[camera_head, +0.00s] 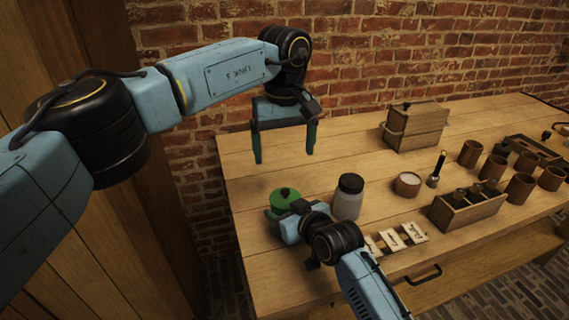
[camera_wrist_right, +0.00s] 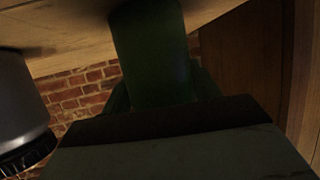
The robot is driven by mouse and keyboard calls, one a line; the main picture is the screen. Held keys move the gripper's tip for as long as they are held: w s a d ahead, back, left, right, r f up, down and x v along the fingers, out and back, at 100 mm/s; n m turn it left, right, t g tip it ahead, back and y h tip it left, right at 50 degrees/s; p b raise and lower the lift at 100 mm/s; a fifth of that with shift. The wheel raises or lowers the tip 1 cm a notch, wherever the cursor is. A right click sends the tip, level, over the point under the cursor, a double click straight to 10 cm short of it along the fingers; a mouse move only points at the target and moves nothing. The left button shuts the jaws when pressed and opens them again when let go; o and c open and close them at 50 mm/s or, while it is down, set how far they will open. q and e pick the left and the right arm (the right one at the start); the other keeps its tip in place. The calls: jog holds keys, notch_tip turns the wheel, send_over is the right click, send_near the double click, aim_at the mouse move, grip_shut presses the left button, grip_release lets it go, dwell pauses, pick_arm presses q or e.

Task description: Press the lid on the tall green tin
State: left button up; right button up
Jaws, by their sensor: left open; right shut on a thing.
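The tall green tin (camera_head: 272,222) stands near the table's left front, partly hidden by my right gripper. A green lid (camera_head: 284,198) with a dark knob is at its top; I cannot tell whether it is fully seated. The tin's green body also shows in the right wrist view (camera_wrist_right: 150,55), between the fingers. My right gripper (camera_head: 285,226) is shut on the tin; its fingertips are mostly hidden. My left gripper (camera_head: 284,146) is open and empty, fingers pointing down, above and behind the tin.
A grey jar with a dark lid (camera_head: 347,202) stands close to the right of the tin. Further right are a small round pot (camera_head: 407,184), label cards (camera_head: 402,237), a wooden box (camera_head: 465,207) and several brown cups. A wooden case (camera_head: 415,127) stands behind. The table's back left is clear.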

pick_arm(q)
jog(key=shift+r, duration=0.35)
pick_arm(e)
jog(key=o, duration=1.5)
jog(key=shift+c, duration=0.2)
pick_arm(q)
jog(key=shift+r+p, duration=1.6)
jog(key=shift+p, duration=0.05)
pick_arm(e)
jog(key=v, duration=1.3)
jog(key=shift+s+r, duration=0.1)
jog(key=shift+r, duration=0.05)
